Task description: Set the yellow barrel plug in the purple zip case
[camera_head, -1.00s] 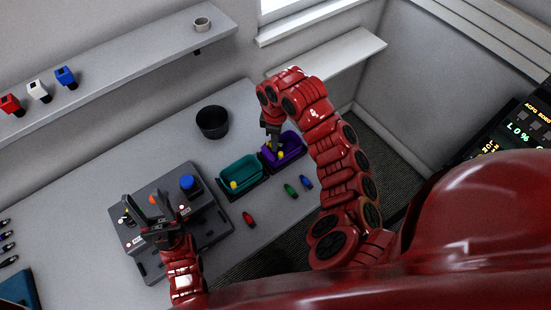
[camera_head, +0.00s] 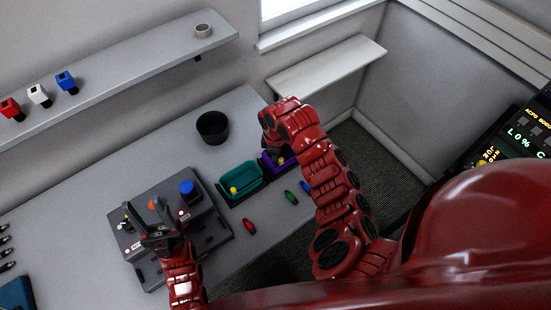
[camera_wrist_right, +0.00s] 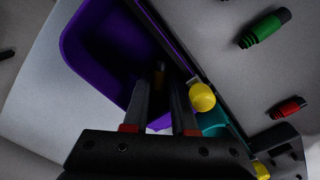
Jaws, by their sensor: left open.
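The purple zip case (camera_head: 268,165) stands open at the right end of the table, partly hidden by my right arm. Its purple inside fills the upper left of the right wrist view (camera_wrist_right: 95,45). My left gripper (camera_head: 158,212) is open and empty above the grey console.
A teal case (camera_head: 240,180) with a yellow piece (camera_head: 234,190) adjoins the purple one. Red (camera_head: 249,226), green (camera_head: 291,197) and blue (camera_head: 306,187) plugs lie near the table's front edge. A black cup (camera_head: 212,127) stands behind. The grey console (camera_head: 205,215) is at left.

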